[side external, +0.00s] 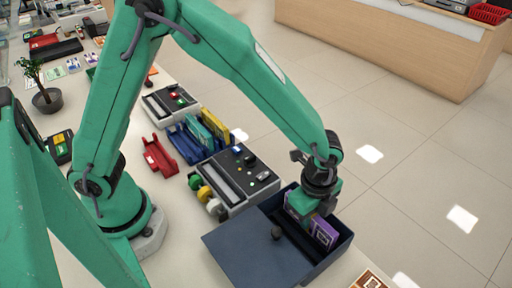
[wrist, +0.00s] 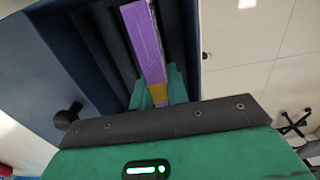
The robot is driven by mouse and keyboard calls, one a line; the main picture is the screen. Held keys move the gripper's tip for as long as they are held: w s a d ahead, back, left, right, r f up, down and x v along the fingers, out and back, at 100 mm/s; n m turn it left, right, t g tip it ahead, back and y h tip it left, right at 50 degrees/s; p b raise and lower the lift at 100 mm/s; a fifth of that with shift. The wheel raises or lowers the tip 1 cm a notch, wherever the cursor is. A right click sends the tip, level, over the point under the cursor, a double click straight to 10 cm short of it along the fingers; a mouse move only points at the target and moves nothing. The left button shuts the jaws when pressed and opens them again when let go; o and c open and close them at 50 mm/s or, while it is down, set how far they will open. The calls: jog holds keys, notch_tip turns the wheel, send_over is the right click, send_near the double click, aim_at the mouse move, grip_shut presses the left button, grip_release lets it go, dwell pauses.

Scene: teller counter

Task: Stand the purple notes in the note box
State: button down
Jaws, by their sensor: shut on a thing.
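The purple notes (side external: 323,233) are a banded bundle standing on edge inside the dark blue note box (side external: 335,258). In the wrist view the purple notes (wrist: 143,40) show edge-on with a yellow-brown band near the fingers. My gripper (side external: 312,206) is over the box, shut on the notes; its fingers (wrist: 160,90) also show in the wrist view. The box's lid (side external: 240,250), with a round dark knob, lies to the left of the opening. Whether the notes touch the box floor is hidden.
A grey machine (side external: 235,178) with coloured rolls stands left of the box. Behind it are a blue rack (side external: 185,147) holding green and yellow bundles and an empty-looking red rack (side external: 160,156). A brown-and-white item (side external: 369,280) lies at the counter's front edge.

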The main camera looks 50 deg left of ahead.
jog(key=shift+f, duration=0.65)
jog(key=c, duration=1.3)
grip_release()
jog(key=shift+r, duration=0.15)
jog(key=shift+r, duration=3.35)
